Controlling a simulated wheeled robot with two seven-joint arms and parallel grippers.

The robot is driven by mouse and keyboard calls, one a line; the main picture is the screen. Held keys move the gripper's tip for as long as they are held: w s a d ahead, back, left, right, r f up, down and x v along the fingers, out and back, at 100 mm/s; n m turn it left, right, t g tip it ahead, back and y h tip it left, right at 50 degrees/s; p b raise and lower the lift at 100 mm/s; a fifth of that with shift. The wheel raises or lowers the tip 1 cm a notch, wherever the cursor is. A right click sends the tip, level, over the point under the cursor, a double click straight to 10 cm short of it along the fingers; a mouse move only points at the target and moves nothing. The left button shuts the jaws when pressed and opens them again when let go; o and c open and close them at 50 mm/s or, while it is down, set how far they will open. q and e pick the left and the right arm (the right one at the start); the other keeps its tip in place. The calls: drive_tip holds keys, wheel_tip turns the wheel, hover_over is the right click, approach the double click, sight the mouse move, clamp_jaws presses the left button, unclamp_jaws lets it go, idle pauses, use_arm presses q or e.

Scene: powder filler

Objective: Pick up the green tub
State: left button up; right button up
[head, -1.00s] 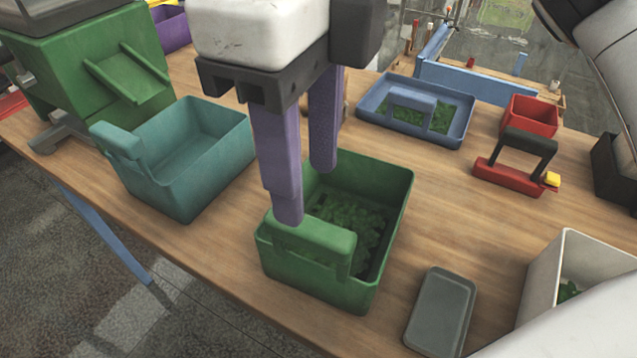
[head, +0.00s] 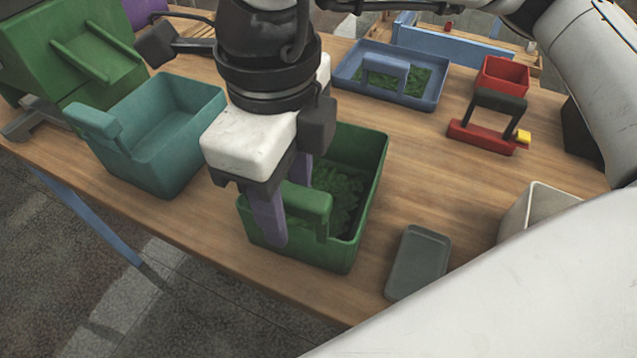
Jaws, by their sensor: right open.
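The green tub (head: 302,253) stands upright on the wooden table near its front edge, with green pieces inside and a raised grip bar (head: 306,199) on its near side. My right gripper (head: 283,208) points down over this bar. Its purple fingers are open, one on the near side of the bar and one behind it over the tub's inside. The far finger is partly hidden, and I cannot tell whether either finger touches the bar. My left gripper is not in view.
A teal tub (head: 160,155) stands close on the left, beside a green machine (head: 70,50). A grey tray (head: 419,262) lies right of the green tub, and a white bin (head: 540,205) beyond it. A blue tray (head: 432,100) and a red-based item (head: 483,138) stand farther back.

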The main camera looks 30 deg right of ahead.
clamp_jaws()
drive_tip(key=shift+r, duration=0.1)
